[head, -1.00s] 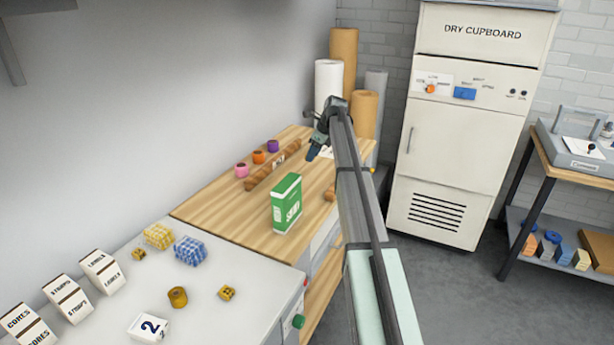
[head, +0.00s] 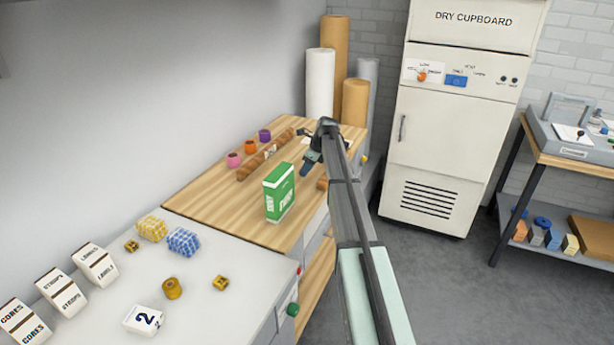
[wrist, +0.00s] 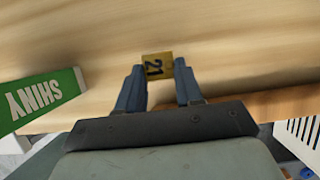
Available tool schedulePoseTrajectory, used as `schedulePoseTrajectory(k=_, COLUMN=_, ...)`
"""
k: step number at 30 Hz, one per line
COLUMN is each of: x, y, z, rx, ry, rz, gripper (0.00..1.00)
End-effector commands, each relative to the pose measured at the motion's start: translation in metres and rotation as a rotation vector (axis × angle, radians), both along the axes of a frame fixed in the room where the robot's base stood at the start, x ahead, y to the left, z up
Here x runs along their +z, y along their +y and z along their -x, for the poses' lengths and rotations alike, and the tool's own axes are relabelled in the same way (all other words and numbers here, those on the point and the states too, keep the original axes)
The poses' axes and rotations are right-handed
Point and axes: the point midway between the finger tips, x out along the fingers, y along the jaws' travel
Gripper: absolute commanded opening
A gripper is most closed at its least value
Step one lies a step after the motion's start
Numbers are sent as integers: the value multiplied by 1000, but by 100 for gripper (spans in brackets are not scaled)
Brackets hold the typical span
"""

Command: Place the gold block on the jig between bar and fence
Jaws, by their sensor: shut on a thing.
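My gripper (head: 307,170) is over the right part of the wooden bench top. In the wrist view my gripper (wrist: 158,68) is shut on the gold block (wrist: 156,66), which bears dark digits. The block is hidden in the head view. A long brown bar (head: 264,161) with a pale label lies on the bench, to the left of my gripper. A short brown piece (head: 322,184) shows at the bench's right edge, partly behind my arm. I cannot tell which of these is the bar and which the fence.
A green box (head: 279,192) stands upright near my gripper; it also shows in the wrist view (wrist: 40,97). Pink, orange and purple rolls stand beyond the long bar. Tall rolls (head: 320,85) stand at the back. The grey counter (head: 215,250) holds small blocks and boxes.

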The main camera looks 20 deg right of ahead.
Motion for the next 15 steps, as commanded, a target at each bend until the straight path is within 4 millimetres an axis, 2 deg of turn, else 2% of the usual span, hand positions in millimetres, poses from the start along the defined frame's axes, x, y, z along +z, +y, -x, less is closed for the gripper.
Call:
schedulePoseTrajectory(k=9, x=-33, y=0, z=0, rx=0, ry=1, rz=-1, gripper=0)
schedulePoseTrajectory(k=15, x=-36, y=0, z=0, rx=0, ry=-1, rz=0, gripper=0)
